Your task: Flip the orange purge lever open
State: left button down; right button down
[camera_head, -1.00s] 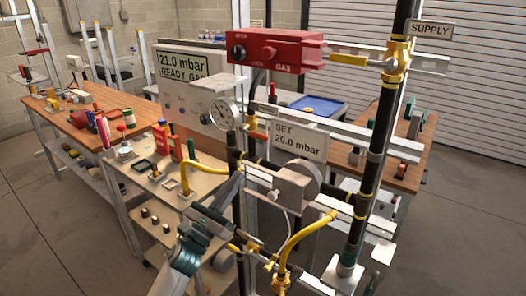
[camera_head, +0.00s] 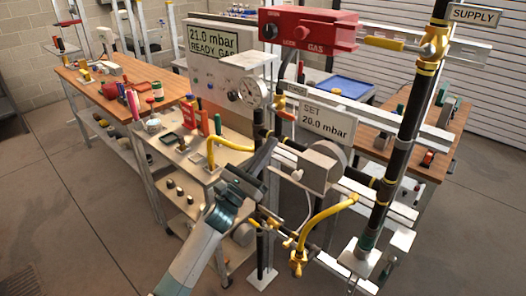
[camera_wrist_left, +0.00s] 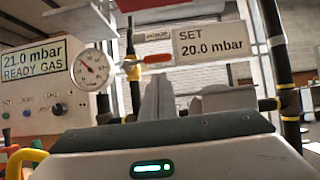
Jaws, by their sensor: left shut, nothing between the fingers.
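The orange purge lever (camera_head: 285,115) is on the pipe rig just below the small purge label (camera_head: 297,90). In the left wrist view the lever (camera_wrist_left: 157,58) shows as an orange handle pointing right from a yellow fitting, roughly level, under the purge label (camera_wrist_left: 158,35). My left gripper (camera_head: 273,142) is shut and empty, just below and left of the lever in the head view. In the left wrist view its fingertips (camera_wrist_left: 158,79) are together just below the handle; I cannot tell if they touch it. My right gripper is not in view.
A round gauge (camera_head: 254,94) and the white set sign (camera_head: 327,122) flank the lever. A red gas box (camera_head: 308,32) hangs above. Dark vertical pipes and a yellow curved hose (camera_head: 325,217) crowd the right. Open floor lies at the lower left.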

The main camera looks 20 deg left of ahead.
aim_at(280, 112)
pick_arm(q)
jog(key=shift+p+x, duration=1)
jog(key=shift+x, duration=2)
jog(key=shift+d+r+n, duration=0.1)
jog(key=shift+r+n, duration=0.05)
jog(key=shift+n, duration=0.25)
